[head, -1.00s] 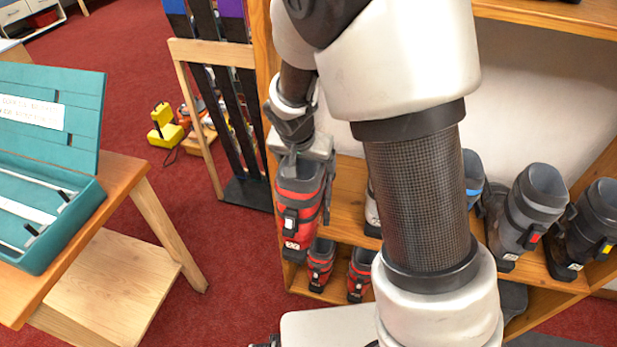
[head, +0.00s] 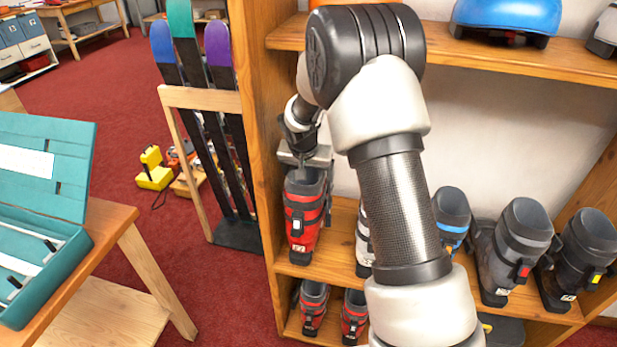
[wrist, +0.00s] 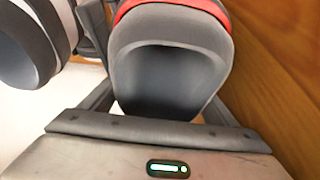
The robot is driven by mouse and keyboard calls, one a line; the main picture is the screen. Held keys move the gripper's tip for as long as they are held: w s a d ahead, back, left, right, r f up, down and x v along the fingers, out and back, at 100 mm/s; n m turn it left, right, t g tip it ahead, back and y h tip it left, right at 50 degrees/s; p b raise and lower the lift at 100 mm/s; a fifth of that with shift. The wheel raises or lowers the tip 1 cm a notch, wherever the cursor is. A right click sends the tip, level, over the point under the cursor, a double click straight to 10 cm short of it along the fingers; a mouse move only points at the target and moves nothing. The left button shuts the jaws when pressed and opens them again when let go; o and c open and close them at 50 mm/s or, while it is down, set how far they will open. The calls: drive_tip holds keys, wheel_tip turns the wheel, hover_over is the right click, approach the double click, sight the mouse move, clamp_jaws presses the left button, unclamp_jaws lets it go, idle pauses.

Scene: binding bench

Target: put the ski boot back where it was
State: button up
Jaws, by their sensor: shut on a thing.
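A red and grey ski boot (head: 303,215) is upright at the left end of the middle shelf board (head: 335,265), close to the wooden side panel (head: 258,150). I cannot tell whether its sole touches the board. My gripper (head: 305,165) is shut on the top of its cuff. In the wrist view the boot's open grey cuff with a red edge (wrist: 168,65) fills the middle between my fingers. The side panel (wrist: 275,60) is just right of it there. A white and grey boot (wrist: 30,45) stands to its left in that view.
Grey, black and blue-trimmed boots (head: 515,250) stand along the same board to the right. Smaller red boots (head: 313,308) are on the board below. A ski rack (head: 205,130) stands left of the shelf. A table with a teal case (head: 45,160) is at the left.

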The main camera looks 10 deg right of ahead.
drive_tip(key=shift+w+f, duration=0.1)
drive_tip(key=shift+f, duration=1.05)
drive_tip(key=o, duration=1.8)
drive_tip(key=shift+f, duration=0.1)
